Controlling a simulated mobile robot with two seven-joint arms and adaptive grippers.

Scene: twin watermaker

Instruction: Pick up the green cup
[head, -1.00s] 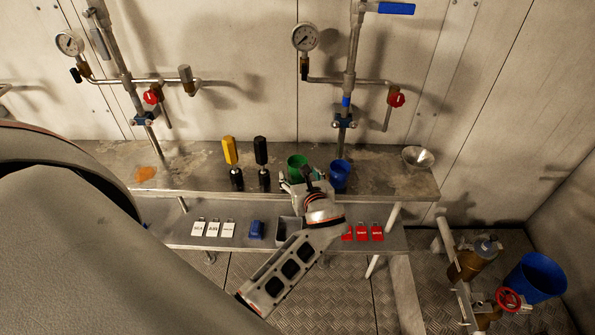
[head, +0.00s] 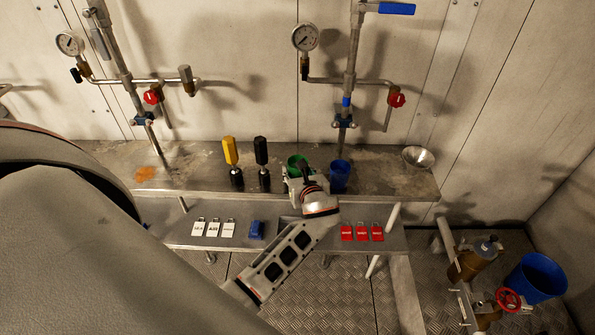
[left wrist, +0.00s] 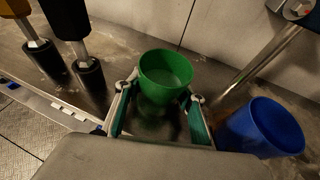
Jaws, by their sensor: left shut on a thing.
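The green cup (head: 296,161) stands upright on the metal bench, partly hidden by my left gripper in the head view. In the left wrist view the green cup (left wrist: 165,72) sits between the two fingers, its round opening facing up. My left gripper (left wrist: 165,90) is shut on it, one finger on each side. In the head view my left gripper (head: 299,173) is at the bench's front edge, on the near side of the cup. I cannot make out a gap between the cup and the bench. My right gripper is not in view.
A blue cup (head: 339,174) stands close to the right of the green cup. A black-handled tool (head: 261,153) and a yellow-handled one (head: 231,152) stand to the left. A metal bowl (head: 418,158) is far right. A lower shelf (head: 185,236) holds tags. Pipes rise behind.

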